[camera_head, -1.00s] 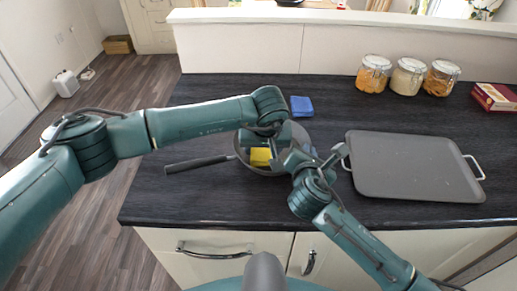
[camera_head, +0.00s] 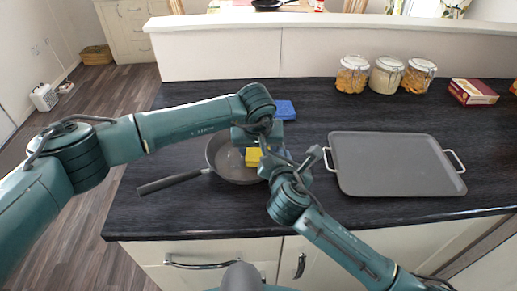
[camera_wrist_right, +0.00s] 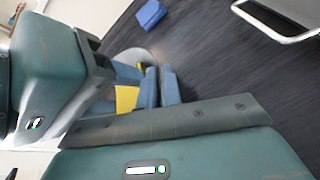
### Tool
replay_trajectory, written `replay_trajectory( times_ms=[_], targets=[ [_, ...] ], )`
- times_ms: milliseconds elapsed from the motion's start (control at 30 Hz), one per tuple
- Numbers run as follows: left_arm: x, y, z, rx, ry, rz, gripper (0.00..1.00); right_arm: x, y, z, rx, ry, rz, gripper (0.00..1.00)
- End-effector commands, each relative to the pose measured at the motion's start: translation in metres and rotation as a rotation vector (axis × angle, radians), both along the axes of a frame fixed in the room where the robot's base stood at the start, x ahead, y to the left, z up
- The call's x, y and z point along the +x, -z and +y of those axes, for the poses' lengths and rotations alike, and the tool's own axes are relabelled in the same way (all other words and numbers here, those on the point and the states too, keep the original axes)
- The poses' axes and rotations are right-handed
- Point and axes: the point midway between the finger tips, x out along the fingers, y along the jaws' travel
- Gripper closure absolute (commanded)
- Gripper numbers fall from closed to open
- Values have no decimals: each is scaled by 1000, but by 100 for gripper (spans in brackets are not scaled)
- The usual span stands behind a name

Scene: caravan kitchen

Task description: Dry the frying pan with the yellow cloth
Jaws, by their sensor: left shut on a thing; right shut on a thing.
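The grey frying pan (camera_head: 226,168) lies on the dark worktop, its handle (camera_head: 170,183) pointing left toward me. My left gripper (camera_head: 256,150) reaches down over the pan's right side, shut on the yellow cloth (camera_head: 252,158), which is at the pan's inside; whether it touches the surface I cannot tell. My right gripper (camera_head: 284,156) is at the pan's right rim and appears shut on it; the arms hide the contact. In the right wrist view the yellow cloth (camera_wrist_right: 126,98) shows beside blue fingers, with a bit of pan rim (camera_wrist_right: 136,55) behind.
A grey tray (camera_head: 395,165) with metal handles lies to the right, close to my right gripper. A blue sponge-like block (camera_head: 284,110) lies behind the pan. Several glass jars (camera_head: 386,75) and a red box (camera_head: 473,92) stand at the back right. The worktop left of the pan is clear.

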Motion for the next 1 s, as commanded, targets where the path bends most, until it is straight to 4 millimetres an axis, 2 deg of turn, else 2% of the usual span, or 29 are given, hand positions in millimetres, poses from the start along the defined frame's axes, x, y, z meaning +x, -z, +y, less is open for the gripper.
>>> replay_trajectory(
  times_ms=[33,100,467,500,600,1000],
  targets=[
    [23,-4,30,27,-53,-32,65,-6,3,3,4,-8,4,100],
    [25,-4,34,28,-53,-32,65,-6,3,3,3,-8,5,100],
    [19,-4,49,33,-50,-30,64,-5,4,1,3,-3,6,100],
    [17,-4,51,33,-48,-29,68,-5,4,1,2,-3,6,100],
    [12,-4,55,31,-45,-26,68,-5,4,1,0,-2,7,100],
    [-4,-3,56,27,-40,-21,68,-3,4,-1,-3,2,8,100]
  ],
)
